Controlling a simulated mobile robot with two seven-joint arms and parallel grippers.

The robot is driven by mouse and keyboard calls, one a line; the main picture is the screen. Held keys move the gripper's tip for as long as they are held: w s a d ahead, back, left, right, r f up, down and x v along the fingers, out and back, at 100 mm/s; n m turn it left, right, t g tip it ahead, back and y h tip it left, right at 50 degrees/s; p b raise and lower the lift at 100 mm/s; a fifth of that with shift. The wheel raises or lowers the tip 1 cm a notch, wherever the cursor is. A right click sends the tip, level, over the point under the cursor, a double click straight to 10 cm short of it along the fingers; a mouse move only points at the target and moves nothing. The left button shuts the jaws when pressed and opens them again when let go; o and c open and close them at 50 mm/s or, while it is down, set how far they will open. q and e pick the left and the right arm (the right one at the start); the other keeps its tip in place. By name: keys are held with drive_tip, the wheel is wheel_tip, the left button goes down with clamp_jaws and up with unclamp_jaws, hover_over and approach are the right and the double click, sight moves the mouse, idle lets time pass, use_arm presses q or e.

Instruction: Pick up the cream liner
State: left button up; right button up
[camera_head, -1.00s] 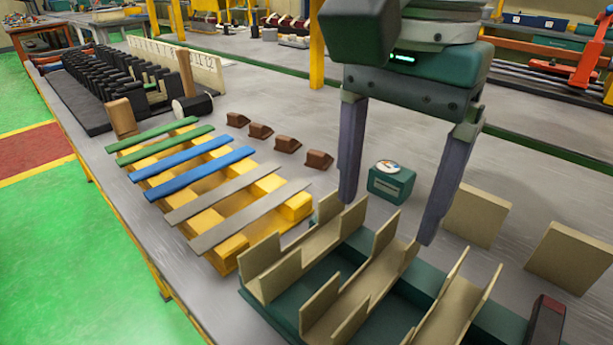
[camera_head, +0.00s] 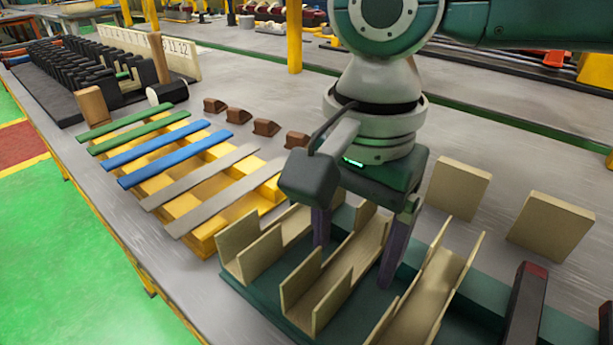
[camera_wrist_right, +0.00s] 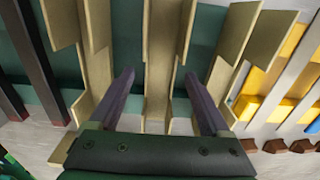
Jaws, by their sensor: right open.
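Three cream liners, folded like open channels, stand side by side on a green tray (camera_head: 243,287). They are the left liner (camera_head: 250,250), the middle liner (camera_head: 330,285) and the right liner (camera_head: 432,290). My right gripper (camera_head: 352,262) is open and low over the tray, with its fingers on either side of the middle liner. In the right wrist view the middle liner (camera_wrist_right: 160,45) runs between the open fingertips (camera_wrist_right: 158,78), with no clear contact. The gripper body hides part of the liners' far ends. My left gripper is not in view.
A yellow rack (camera_head: 200,240) with green, blue and grey strips stands left of the tray. Several brown wedges (camera_head: 240,117) lie behind it. Two cream blocks (camera_head: 459,188) stand at the right. A dark red-ended bar (camera_head: 527,300) is right of the liners.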

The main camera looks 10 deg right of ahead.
drive_tip(key=c, duration=1.1)
drive_tip(key=shift+o, duration=0.2)
drive_tip(key=shift+r, duration=0.1)
